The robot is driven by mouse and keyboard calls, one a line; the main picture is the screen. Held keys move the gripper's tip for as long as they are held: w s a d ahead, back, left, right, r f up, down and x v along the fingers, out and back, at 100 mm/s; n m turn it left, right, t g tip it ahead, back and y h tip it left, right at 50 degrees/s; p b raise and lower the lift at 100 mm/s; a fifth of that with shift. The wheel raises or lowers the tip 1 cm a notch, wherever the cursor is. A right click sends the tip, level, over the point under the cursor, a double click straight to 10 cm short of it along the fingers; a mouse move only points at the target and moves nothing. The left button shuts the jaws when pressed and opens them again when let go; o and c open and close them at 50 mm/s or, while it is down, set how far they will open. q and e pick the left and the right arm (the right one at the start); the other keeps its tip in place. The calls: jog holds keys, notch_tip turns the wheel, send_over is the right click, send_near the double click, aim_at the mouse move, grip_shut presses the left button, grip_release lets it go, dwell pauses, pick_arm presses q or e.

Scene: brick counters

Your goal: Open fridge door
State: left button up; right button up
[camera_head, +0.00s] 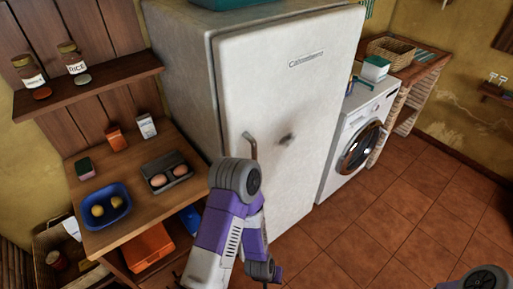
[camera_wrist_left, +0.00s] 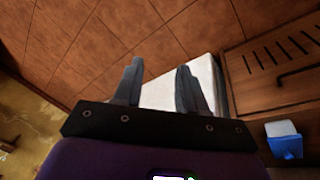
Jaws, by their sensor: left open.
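The white fridge (camera_head: 290,120) stands in the middle of the head view with its door shut. A bent metal handle (camera_head: 252,146) is on the left part of its door, beside a dark mark. My purple and white left arm stands in front of the lower left of the door; its gripper cannot be made out there. In the left wrist view my left gripper (camera_wrist_left: 160,78) has its two grey fingers apart and nothing held. A white surface (camera_wrist_left: 170,93) shows behind and between them; I cannot tell whether it is the fridge. The handle is not seen there.
A wooden counter (camera_head: 140,180) left of the fridge holds a blue bowl (camera_head: 106,205) and an egg tray (camera_head: 167,174). A shelf with jars is above. A washing machine (camera_head: 358,130) stands right of the fridge. Tiled floor (camera_head: 390,220) is clear at the right.

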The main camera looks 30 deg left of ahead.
pick_arm(q)
jog(key=w+a+r+n+t+y+p, duration=0.1)
jog(key=w+a+r+t+y+p, duration=0.1)
jog(key=w+a+r+t+y, duration=0.4)
jog(key=n+t+y+p, duration=0.2)
jog(key=n+y+p, duration=0.2)
jog(key=n+y, duration=0.5)
send_near(254, 158)
jog(key=w+a+f+m+y, duration=0.2)
jog(key=w+a, duration=0.1)
jog(key=x, duration=0.6)
jog(key=shift+w+a+f+b, duration=0.2)
jog(key=shift+w+f+b, duration=0.1)
jog(key=shift+w+b, duration=0.1)
jog(key=shift+s, duration=0.1)
jog(key=shift+c, duration=0.5)
grip_shut()
